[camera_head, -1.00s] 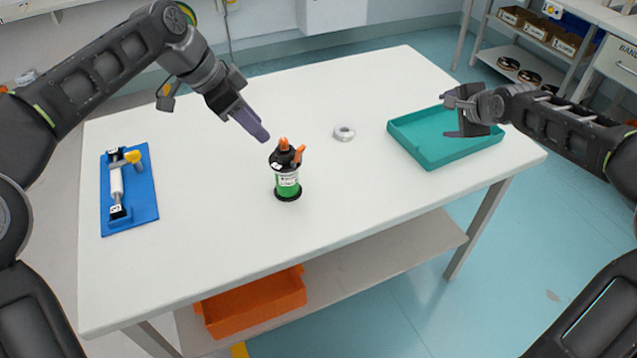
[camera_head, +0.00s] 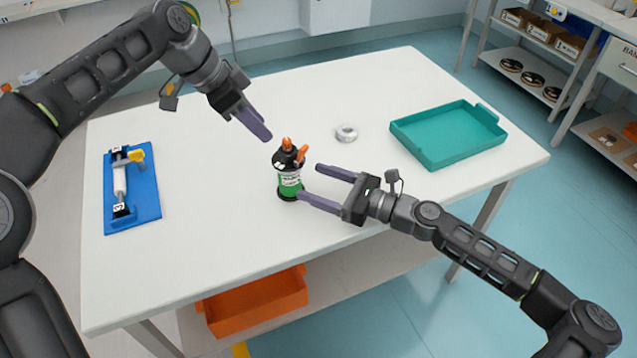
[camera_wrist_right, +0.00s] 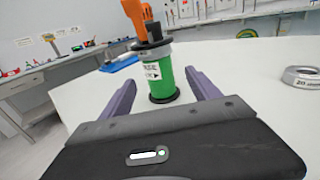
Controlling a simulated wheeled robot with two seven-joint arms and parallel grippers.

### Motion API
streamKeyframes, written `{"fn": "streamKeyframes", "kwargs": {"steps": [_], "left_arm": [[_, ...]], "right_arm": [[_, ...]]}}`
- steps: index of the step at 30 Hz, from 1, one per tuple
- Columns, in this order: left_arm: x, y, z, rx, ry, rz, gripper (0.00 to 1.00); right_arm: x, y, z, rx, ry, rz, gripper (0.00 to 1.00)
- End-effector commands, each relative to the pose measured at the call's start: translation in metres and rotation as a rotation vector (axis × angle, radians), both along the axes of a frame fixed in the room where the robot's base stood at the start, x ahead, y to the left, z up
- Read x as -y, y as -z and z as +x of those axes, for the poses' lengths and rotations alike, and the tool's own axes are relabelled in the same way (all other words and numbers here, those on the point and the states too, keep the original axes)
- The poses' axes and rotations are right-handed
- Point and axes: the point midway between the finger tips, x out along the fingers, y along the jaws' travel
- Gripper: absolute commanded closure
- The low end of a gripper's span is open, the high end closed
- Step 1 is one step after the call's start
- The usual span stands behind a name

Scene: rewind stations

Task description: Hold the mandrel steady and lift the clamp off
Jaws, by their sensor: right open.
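The mandrel (camera_head: 290,182) stands upright on the white table, with a green wound body and black flanges, and a label on its side. The orange clamp (camera_head: 287,146) sits on its top, with a lever to the right; it also shows in the right wrist view (camera_wrist_right: 138,17). My right gripper (camera_head: 310,182) is open at table height, fingers pointing at the mandrel. In the right wrist view the green body (camera_wrist_right: 160,84) stands between and beyond the fingertips. My left gripper (camera_head: 269,138) hangs above and left of the clamp, apart from it; its finger gap is hard to see.
A grey ring (camera_head: 346,133) lies behind the mandrel. A teal tray (camera_head: 450,150) is at the right and a blue board (camera_head: 147,205) with a white roller and yellow knob at the left. An orange bin (camera_head: 255,310) is below the table. The front table area is clear.

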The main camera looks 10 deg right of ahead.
Motion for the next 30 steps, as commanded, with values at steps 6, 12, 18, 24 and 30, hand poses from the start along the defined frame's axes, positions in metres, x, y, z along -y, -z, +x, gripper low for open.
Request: {"fn": "streamKeyframes", "kwargs": {"steps": [6,12,18,24,30], "left_arm": [[0.0,0.0,0.0,0.0,0.0,0.0,0.64],[0.0,0.0,0.0,0.0,0.0,0.0,0.64],[0.0,0.0,0.0,0.0,0.0,0.0,0.64],[0.0,0.0,0.0,0.0,0.0,0.0,0.64],[0.0,0.0,0.0,0.0,0.0,0.0,0.64]], "right_arm": [[-0.001,-0.002,-0.003,-0.011,0.001,0.03,0.29],[-0.001,-0.002,-0.002,-0.01,0.0,0.027,0.29],[-0.012,-0.002,0.003,-0.01,-0.002,0.027,0.29],[-0.035,-0.002,0.018,-0.009,-0.003,0.025,0.29],[-0.059,-0.002,0.033,-0.009,-0.002,0.026,0.29]]}}
